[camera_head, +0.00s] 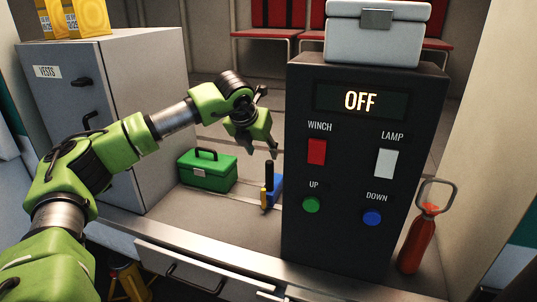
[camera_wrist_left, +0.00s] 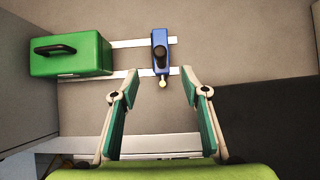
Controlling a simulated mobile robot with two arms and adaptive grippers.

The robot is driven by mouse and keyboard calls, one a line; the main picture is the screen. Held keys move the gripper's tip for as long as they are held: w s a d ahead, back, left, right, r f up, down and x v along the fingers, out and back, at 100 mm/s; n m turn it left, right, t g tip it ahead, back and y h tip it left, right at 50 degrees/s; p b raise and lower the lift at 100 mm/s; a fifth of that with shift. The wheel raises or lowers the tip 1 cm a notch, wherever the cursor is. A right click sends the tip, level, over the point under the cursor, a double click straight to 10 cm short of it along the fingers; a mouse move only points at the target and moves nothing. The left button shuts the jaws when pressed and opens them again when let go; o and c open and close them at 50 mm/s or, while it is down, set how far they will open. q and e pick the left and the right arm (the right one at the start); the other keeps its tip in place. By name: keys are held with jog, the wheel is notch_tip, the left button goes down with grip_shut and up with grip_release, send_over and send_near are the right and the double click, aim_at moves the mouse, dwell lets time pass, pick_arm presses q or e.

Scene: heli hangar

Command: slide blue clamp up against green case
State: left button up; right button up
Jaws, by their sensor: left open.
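The green case (camera_head: 207,171) with a dark handle stands on the floor of the bay, beside the grey cabinet. The blue clamp (camera_head: 277,187) stands to its right with a gap between them, close to the left side of the black control box. In the left wrist view the green case (camera_wrist_left: 70,53) is at the upper left and the blue clamp (camera_wrist_left: 160,42) at the top centre. My left gripper (camera_head: 273,147) is above the clamp. In the left wrist view its fingers (camera_wrist_left: 160,77) are open and empty, with the clamp's near end between or just beyond the tips. My right gripper is not in view.
The black control box (camera_head: 350,240) stands right of the clamp, with a white case (camera_head: 345,40) on top. The grey cabinet (camera_head: 150,75) is at the left. A red bottle (camera_head: 416,240) stands at the far right. Free floor lies between case and clamp.

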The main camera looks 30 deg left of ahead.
aim_at(268, 166)
pick_arm(q)
jog(key=b+x, duration=0.1)
jog(key=x, duration=0.5)
jog(key=shift+s+f, duration=0.15)
jog(key=shift+f, duration=0.4)
jog(key=b+x, duration=0.2)
jog(key=x, duration=0.2)
jog(key=shift+w, duration=0.2)
jog(key=shift+w+a+f+b, duration=0.1)
jog(key=shift+w+f+b, duration=0.25)
jog(key=shift+f+b, duration=0.15)
jog(key=shift+w+f, duration=0.1)
jog(key=shift+w, duration=0.05)
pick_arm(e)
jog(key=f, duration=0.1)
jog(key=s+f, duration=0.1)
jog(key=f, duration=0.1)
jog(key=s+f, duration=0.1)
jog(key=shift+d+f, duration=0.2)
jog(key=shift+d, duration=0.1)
